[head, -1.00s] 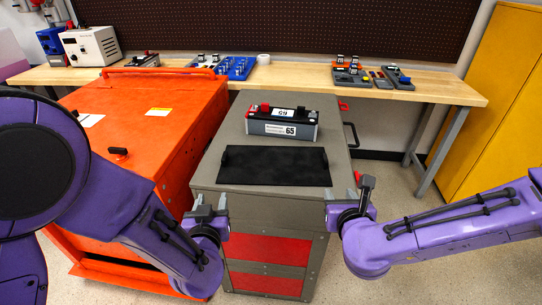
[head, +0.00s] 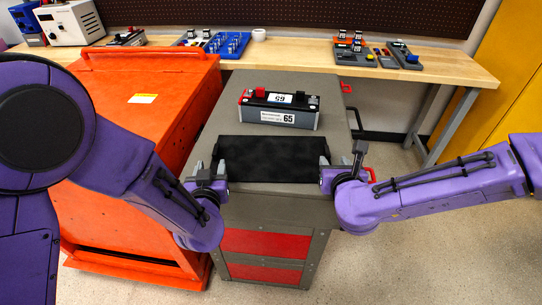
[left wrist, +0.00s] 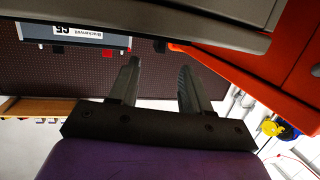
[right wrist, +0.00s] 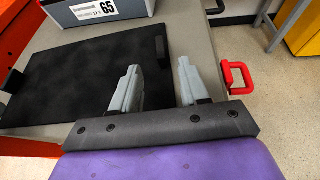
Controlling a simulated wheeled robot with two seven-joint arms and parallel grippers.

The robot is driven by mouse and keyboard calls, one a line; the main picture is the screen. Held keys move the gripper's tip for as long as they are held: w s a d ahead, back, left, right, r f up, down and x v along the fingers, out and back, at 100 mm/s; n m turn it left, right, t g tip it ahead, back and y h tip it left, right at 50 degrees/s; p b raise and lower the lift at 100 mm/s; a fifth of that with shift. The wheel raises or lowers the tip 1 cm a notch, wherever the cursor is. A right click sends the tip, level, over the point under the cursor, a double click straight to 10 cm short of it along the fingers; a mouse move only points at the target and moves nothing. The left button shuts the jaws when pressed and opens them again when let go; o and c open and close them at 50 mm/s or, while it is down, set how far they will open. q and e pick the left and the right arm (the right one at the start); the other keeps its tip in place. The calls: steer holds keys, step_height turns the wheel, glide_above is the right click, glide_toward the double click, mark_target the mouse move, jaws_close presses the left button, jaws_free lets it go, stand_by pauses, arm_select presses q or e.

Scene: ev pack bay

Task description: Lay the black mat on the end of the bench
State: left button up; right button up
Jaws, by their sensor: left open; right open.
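The black mat (head: 270,160) lies flat on the grey cart top (head: 232,110), in front of the battery labelled 65. It has a small raised tab at its left and right ends. My left gripper (head: 207,173) is open at the mat's left end; in the left wrist view its fingers (left wrist: 159,66) are apart with nothing between them. My right gripper (head: 343,163) is open at the right end. In the right wrist view its fingers (right wrist: 158,66) are apart beside the mat's (right wrist: 85,75) right edge. I cannot tell whether either touches the mat.
The battery (head: 278,109) stands just behind the mat. The wooden bench (head: 300,62) runs along the back, with blue fixtures (head: 228,44) and small parts (head: 355,50) on it. Bare bench lies between them and at its right end. An orange cabinet (head: 150,75) stands at left.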

mark_target(214, 153)
arm_select(q)
steer(key=x, duration=0.7)
steer(key=shift+w+f, duration=0.15)
steer(key=shift+w, duration=0.2)
arm_select(e)
steer(key=x, duration=0.7)
steer(key=shift+w+f, duration=0.15)
steer(key=shift+w, duration=0.1)
arm_select(q)
jaws_close()
arm_select(e)
jaws_close()
